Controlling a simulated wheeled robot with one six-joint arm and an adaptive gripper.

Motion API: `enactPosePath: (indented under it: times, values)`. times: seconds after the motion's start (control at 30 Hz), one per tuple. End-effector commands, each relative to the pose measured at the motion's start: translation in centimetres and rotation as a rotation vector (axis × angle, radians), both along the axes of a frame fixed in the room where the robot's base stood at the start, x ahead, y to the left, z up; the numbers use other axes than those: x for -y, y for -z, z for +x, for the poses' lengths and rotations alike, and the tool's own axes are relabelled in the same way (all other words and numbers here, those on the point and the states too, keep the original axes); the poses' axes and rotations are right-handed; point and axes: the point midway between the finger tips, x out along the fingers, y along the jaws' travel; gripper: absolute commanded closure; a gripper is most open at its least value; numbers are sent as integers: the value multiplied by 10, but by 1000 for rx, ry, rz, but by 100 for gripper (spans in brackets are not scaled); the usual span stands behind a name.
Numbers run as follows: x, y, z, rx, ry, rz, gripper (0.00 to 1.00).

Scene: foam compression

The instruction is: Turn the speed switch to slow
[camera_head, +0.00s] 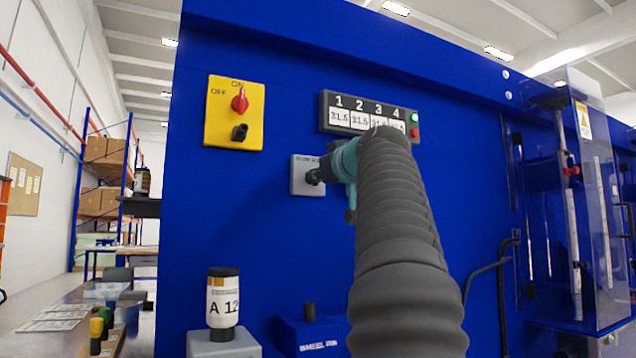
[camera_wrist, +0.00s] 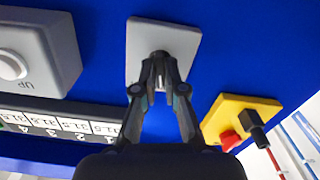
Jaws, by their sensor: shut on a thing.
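The speed switch sits on a light grey plate (camera_head: 300,181) on the blue machine panel, below and left of the numbered display. In the wrist view the same plate (camera_wrist: 181,37) is upside down, with the knob (camera_wrist: 160,58) at its middle between my fingertips. My gripper (camera_head: 316,176) is shut on this knob; it also shows in the wrist view (camera_wrist: 160,75). The fingers cover most of the knob, so its pointing direction cannot be told. The plate's lettering is partly hidden and too small to read fully.
A yellow plate (camera_head: 248,130) with a red ON/OFF switch (camera_head: 240,103) and a black knob is up and left. A display box (camera_head: 328,128) with green and red buttons is above. A labelled jar (camera_head: 223,300) stands below. A clear guard (camera_head: 590,200) is at right.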

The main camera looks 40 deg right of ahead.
Motion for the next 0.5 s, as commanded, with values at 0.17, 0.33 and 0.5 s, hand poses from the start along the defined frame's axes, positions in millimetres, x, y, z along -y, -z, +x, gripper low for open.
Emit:
enactPosePath:
  times: [0.17, 0.33, 0.5]
  values:
    - [0, 2, 0, -40, 0, -161, 100]
    - [0, 2, 0, -73, 0, -302, 100]
    - [0, 2, 0, -102, -1, -418, 100]
